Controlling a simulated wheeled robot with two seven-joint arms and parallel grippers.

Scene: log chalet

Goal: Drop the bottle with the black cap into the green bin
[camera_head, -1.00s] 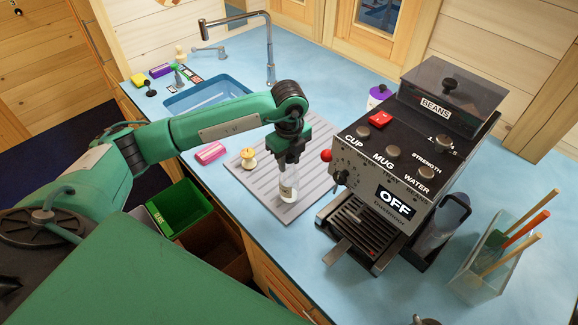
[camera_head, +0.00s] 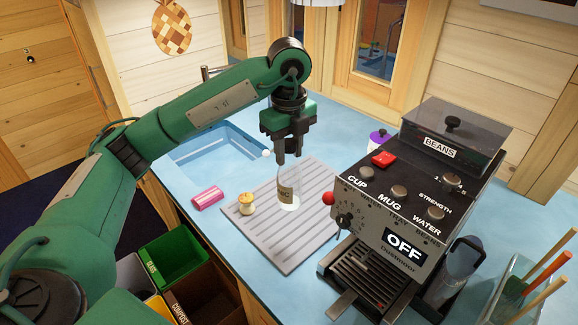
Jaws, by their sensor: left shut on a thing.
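My left gripper (camera_head: 289,150) points down above the grey ribbed drainboard and is shut on a clear bottle (camera_head: 288,190) with a tan label. The gripper covers the bottle's top, so its cap is hidden. The bottle hangs upright, and it looks raised over the board. The green bin (camera_head: 174,256) stands low at the left, below the counter's front edge, with its top open. It is well to the left of and below the bottle. My right gripper does not show.
An apple core (camera_head: 246,203) and a pink-wrapped block (camera_head: 207,198) sit left of the bottle. A coffee machine (camera_head: 395,215) stands close at the right. A compost bin (camera_head: 205,295) and a yellow bin (camera_head: 158,305) adjoin the green bin. The sink (camera_head: 215,150) lies behind.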

